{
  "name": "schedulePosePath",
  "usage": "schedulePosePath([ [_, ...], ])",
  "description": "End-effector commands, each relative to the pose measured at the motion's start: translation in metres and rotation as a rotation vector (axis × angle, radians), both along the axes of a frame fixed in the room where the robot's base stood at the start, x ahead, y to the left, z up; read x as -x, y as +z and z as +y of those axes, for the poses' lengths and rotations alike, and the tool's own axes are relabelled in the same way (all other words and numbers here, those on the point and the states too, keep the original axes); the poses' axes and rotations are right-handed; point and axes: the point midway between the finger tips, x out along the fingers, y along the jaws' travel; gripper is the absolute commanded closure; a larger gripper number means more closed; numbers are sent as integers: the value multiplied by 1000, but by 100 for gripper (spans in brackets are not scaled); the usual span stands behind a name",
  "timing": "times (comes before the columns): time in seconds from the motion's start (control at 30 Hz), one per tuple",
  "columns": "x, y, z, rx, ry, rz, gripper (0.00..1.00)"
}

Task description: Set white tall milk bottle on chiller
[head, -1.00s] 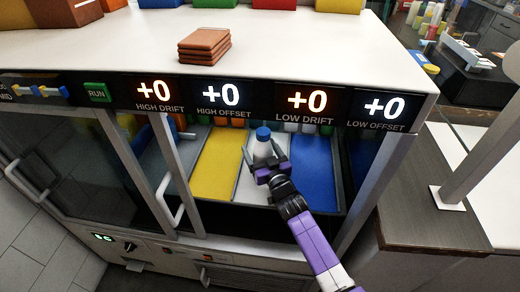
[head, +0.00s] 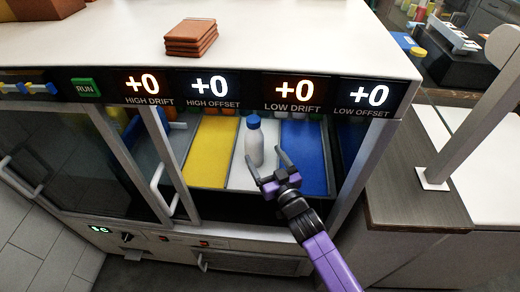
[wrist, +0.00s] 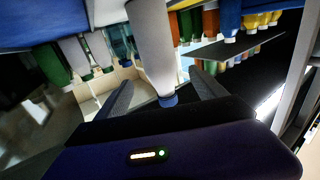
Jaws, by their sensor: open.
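The white tall milk bottle (head: 254,147) with its blue cap stands upright on the white lane (head: 240,175) of the chiller, between the yellow and blue lanes. My gripper (head: 265,156) is open and empty, just in front of the bottle and to its right, with its fingers apart. In the wrist view the bottle (wrist: 152,45) appears upside down between and beyond the open fingers (wrist: 163,90), with its cap toward my gripper.
The yellow lane (head: 213,152) and blue lane (head: 303,158) flank the bottle. Several colored bottles line the chiller's back. A glass door (head: 75,160) and handle (head: 163,190) lie left. The white counter (head: 290,40), holding brown slabs (head: 190,37), overhangs above.

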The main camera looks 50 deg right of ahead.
Motion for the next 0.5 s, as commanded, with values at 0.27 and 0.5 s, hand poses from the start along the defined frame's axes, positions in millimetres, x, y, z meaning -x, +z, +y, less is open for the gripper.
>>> schedulePosePath([
  [0.27, 7, 0, 3, 0, 1, 0, 20],
  [0.5, 49, -13, 49, -15, 55, 36, 20],
])
